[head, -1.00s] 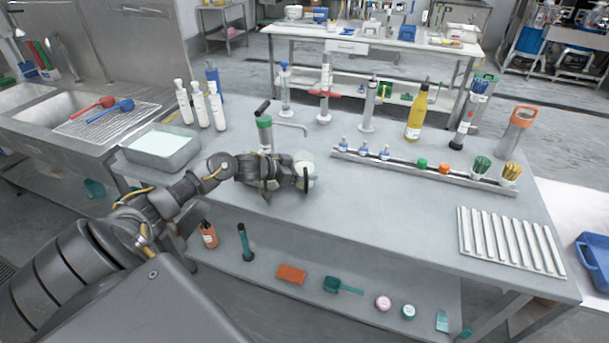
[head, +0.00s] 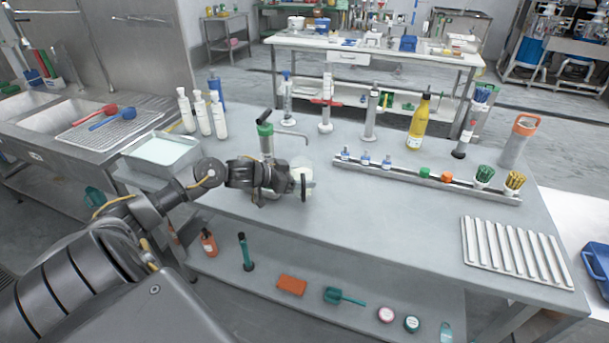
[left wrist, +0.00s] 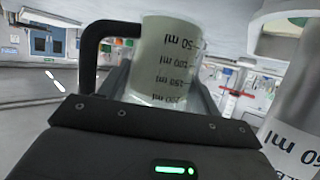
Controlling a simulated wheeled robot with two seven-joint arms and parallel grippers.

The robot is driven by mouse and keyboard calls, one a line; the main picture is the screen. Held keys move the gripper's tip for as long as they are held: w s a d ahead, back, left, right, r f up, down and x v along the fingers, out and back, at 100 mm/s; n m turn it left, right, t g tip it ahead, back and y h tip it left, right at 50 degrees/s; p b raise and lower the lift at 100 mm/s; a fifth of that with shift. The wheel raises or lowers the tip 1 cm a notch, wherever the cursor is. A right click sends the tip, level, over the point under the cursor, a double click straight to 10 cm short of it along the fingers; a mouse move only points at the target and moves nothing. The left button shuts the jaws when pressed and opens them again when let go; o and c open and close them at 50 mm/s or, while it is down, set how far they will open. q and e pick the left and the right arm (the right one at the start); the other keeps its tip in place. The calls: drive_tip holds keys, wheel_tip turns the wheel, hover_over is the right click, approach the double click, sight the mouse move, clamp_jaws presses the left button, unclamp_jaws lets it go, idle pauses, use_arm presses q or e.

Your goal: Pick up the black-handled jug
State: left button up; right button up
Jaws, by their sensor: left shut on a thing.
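The black-handled jug (head: 302,171) is a pale, clear-walled measuring jug near the front middle of the table in the head view. My left gripper (head: 292,183) is shut on it, and the gripper partly hides it. In the left wrist view the jug (left wrist: 170,60) sits between the fingers, with its black handle (left wrist: 88,60) to the left and its ml marks appearing upside down. I cannot tell whether its base touches the table. My right gripper is not in view.
A green-banded stand with a bent spout (head: 266,140) is close behind my gripper. A white-filled tray (head: 160,152) is to the left. A long rack (head: 400,172) and a ribbed tray (head: 515,254) lie right. The front middle of the table (head: 370,225) is clear.

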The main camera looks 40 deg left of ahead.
use_arm(q)
drive_tip(key=s+d, duration=0.2)
drive_tip(key=s, duration=0.5)
drive_tip(key=s+d, duration=0.3)
drive_tip(key=s, duration=0.3)
drive_tip(key=shift+s, duration=0.4)
